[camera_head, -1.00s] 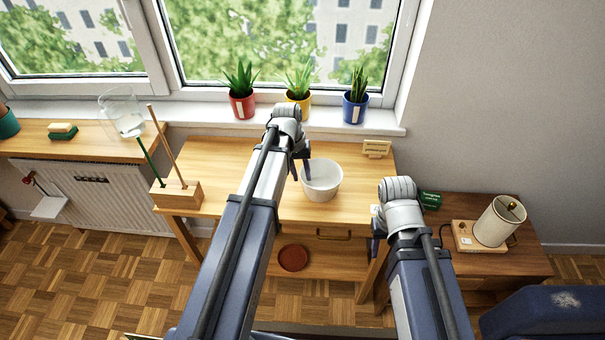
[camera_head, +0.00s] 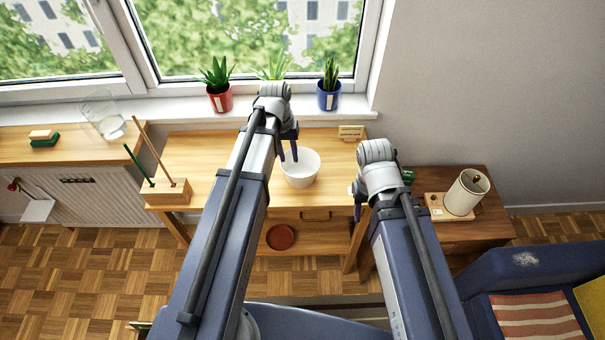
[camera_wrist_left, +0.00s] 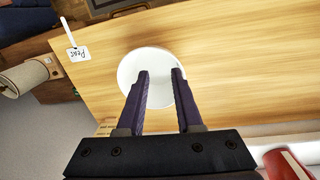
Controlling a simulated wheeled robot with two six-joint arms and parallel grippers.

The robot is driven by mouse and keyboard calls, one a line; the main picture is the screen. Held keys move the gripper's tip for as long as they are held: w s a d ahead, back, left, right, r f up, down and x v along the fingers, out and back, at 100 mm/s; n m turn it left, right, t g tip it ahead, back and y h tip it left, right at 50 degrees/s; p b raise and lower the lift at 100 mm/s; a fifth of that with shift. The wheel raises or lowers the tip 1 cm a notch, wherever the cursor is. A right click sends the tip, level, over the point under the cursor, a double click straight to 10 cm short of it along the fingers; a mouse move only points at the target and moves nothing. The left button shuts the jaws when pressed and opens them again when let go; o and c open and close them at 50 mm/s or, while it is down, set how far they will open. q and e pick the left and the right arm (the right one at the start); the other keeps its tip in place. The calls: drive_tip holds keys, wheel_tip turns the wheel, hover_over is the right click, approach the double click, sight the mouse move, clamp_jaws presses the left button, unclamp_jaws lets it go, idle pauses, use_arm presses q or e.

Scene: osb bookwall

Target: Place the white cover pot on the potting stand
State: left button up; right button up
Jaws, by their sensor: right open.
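The white cover pot (camera_head: 301,170) stands upright on the wooden table with a drawer (camera_head: 215,150), which looks like the potting stand. It also shows in the left wrist view (camera_wrist_left: 160,68), its mouth facing the camera. My left gripper (camera_head: 289,153) is at the pot's left and back side. In the left wrist view its dark fingers (camera_wrist_left: 160,75) are apart and overlap the pot's opening, with nothing clamped between them. Whether they touch the pot I cannot tell. My right gripper (camera_head: 358,207) is open beside the table's right edge; its fingers are partly hidden by the arm.
Red (camera_head: 219,101) and blue (camera_head: 328,98) plant pots stand on the windowsill behind; a yellow one is mostly hidden. A wooden block with sticks (camera_head: 167,191) is at the table's left. A lamp (camera_head: 466,193) stands on the right cabinet. A sofa (camera_head: 530,262) is at the right front.

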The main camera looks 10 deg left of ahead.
use_arm(q)
drive_tip(key=s+d+m+y, duration=0.2)
drive_tip(key=s+d+m, duration=0.3)
drive_tip(key=s+d, duration=0.8)
drive_tip(key=shift+s, duration=0.7)
